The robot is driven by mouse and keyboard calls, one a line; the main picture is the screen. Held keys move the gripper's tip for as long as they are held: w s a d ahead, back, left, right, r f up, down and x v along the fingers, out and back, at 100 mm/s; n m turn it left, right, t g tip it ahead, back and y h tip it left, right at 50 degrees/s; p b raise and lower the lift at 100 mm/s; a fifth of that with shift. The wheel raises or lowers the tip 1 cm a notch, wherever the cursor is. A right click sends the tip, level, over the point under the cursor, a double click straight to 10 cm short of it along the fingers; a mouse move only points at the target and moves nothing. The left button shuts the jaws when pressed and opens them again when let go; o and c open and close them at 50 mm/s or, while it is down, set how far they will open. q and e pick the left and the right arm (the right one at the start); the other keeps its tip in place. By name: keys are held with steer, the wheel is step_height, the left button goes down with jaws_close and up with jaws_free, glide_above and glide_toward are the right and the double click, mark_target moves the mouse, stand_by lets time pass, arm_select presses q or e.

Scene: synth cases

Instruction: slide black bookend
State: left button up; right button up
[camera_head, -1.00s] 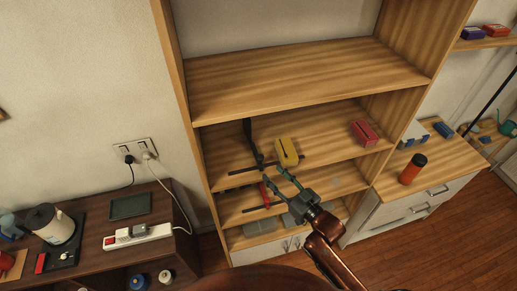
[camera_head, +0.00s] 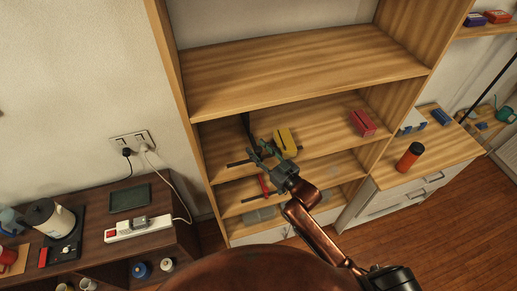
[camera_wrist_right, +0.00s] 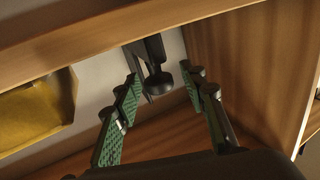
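The black bookend (camera_head: 246,126) stands upright at the left end of the middle shelf, close to the side panel. In the right wrist view the bookend (camera_wrist_right: 154,50) shows as a dark upright piece with a round knob in front. My right gripper (camera_head: 260,150) reaches in over the front of that shelf. In the wrist view its green-padded fingers (camera_wrist_right: 163,88) are spread apart, with the knob showing between the tips. I cannot tell whether either finger touches it. The bookend's lower part is partly hidden by the gripper in the head view. My left gripper is out of view.
A yellow box-like object (camera_head: 286,142) stands just right of the gripper, and a red one (camera_head: 362,122) farther right on the same shelf. The shelf above (camera_head: 300,80) is empty. An orange bottle (camera_head: 409,157) stands on the right cabinet.

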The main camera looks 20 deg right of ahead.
steer(key=shift+w, duration=0.1)
steer(key=shift+c, duration=1.3)
jaws_close()
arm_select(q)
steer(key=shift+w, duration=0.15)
